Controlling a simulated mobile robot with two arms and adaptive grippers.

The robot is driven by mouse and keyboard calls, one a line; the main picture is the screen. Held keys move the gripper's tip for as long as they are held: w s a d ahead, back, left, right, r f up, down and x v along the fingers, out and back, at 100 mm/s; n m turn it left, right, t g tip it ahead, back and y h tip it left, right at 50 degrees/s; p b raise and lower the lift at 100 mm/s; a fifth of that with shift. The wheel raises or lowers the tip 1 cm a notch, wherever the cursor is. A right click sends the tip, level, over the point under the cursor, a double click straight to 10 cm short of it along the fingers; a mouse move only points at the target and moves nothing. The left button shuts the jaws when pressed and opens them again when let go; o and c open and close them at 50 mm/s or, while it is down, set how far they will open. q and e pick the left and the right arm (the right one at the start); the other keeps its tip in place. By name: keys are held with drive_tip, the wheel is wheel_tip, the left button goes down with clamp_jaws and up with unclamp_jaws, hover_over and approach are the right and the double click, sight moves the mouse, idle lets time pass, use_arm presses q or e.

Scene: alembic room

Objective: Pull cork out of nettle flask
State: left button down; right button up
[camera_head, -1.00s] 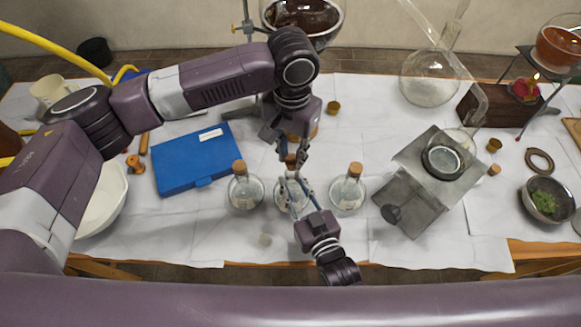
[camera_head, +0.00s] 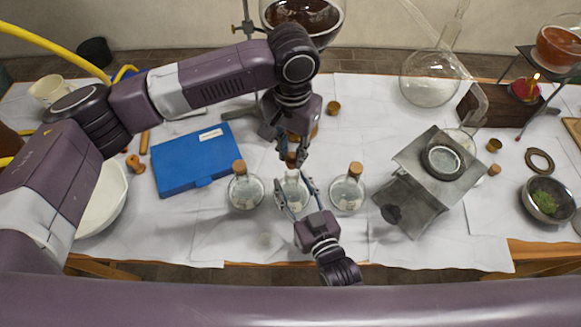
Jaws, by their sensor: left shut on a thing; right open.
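Three corked glass flasks stand in a row on the white cloth; their labels are too small to read, so I cannot tell which is nettle. The middle flask (camera_head: 292,202) is partly hidden by my grippers. My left gripper (camera_head: 292,154) comes from above and behind, shut on the middle cork (camera_head: 291,161). Whether that cork still sits in the neck is unclear. My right gripper (camera_head: 296,186) is open, its fingers on either side of the middle flask. The left flask (camera_head: 245,193) and the right flask (camera_head: 348,193) stand apart from it, both corked.
A blue case (camera_head: 193,160) lies to the left, a white bowl (camera_head: 101,205) beyond it. A metal stand (camera_head: 412,192) is right of the flasks. A large glass flask (camera_head: 430,80) and a wooden block (camera_head: 492,107) stand behind. The cloth in front is mostly clear.

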sight(292, 157)
drive_tip(key=v, duration=1.2)
use_arm(q)
wheel_tip(292, 157, up, 4)
drive_tip(key=p, duration=0.5)
use_arm(e)
wheel_tip(292, 157, up, 5)
drive_tip(key=shift+r, duration=0.2)
